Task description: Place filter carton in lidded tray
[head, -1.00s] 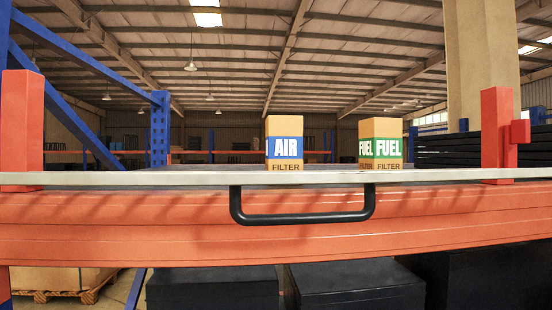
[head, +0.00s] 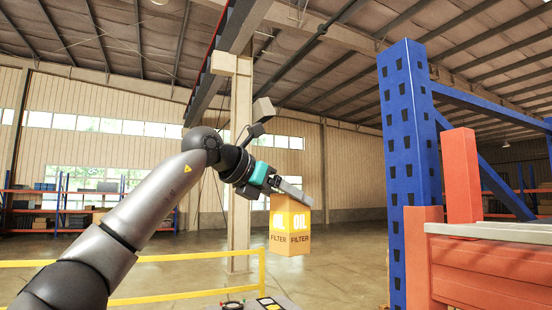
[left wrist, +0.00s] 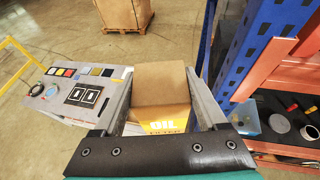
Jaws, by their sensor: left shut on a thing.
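A tan filter carton (head: 290,230) with a yellow band reading OIL FILTER hangs upright from my left gripper (head: 292,194) in the head view. The gripper is shut on its upper part, and the carton is clear of the floor. In the left wrist view the carton (left wrist: 160,90) sits between the two grey fingers of the left gripper (left wrist: 158,100). My right gripper is out of view. I cannot make out a lidded tray in the current views.
A blue rack post (head: 408,160) and orange beams (head: 490,275) stand right of the carton. A grey panel with buttons (left wrist: 75,88) lies left in the left wrist view. A yellow rail (head: 190,257) runs low. A shelf with small items (left wrist: 285,120) is at right.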

